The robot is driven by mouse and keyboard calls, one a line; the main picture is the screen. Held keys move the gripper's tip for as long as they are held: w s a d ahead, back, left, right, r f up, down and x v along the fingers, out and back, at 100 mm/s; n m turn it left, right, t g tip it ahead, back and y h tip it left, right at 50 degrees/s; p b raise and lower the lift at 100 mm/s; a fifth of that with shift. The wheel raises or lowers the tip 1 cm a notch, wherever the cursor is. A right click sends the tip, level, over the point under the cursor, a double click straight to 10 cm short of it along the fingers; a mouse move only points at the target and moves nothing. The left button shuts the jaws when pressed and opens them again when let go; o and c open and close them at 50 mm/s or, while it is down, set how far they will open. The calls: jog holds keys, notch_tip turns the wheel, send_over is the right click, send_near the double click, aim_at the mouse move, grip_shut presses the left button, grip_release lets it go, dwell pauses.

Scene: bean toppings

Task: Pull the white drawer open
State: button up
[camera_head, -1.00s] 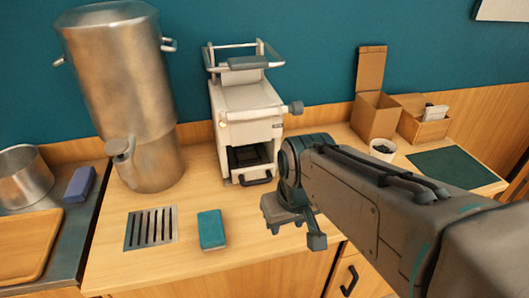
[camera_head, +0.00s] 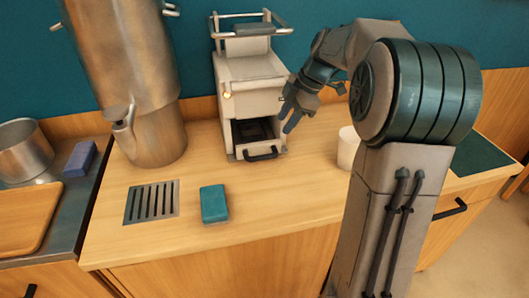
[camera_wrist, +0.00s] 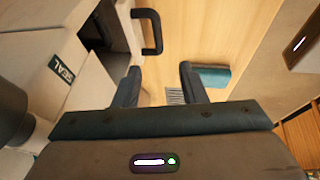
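The white machine (camera_head: 250,80) stands on the counter against the wall. Its white drawer (camera_head: 236,157) is at the bottom front, with a black handle (camera_head: 262,154) and a dark opening above it. I cannot tell how far out the drawer sits. My gripper (camera_head: 288,117) is just right of the machine's front, apart from the handle and higher than it. In the wrist view the handle (camera_wrist: 150,32) is above my gripper (camera_wrist: 160,76), beyond the fingertips. The two fingers are apart with nothing between them.
A big metal urn (camera_head: 125,60) stands left of the machine. A blue-green sponge (camera_head: 214,203) and a metal grate (camera_head: 152,202) lie on the counter in front. A white cup (camera_head: 347,147) is right of the machine, partly behind my arm. The counter before the drawer is clear.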

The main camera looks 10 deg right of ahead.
aim_at(264, 155)
jog(key=x, duration=1.3)
jog(key=shift+w+a+f, duration=0.1)
jog(key=shift+w+f, duration=0.25)
grip_shut()
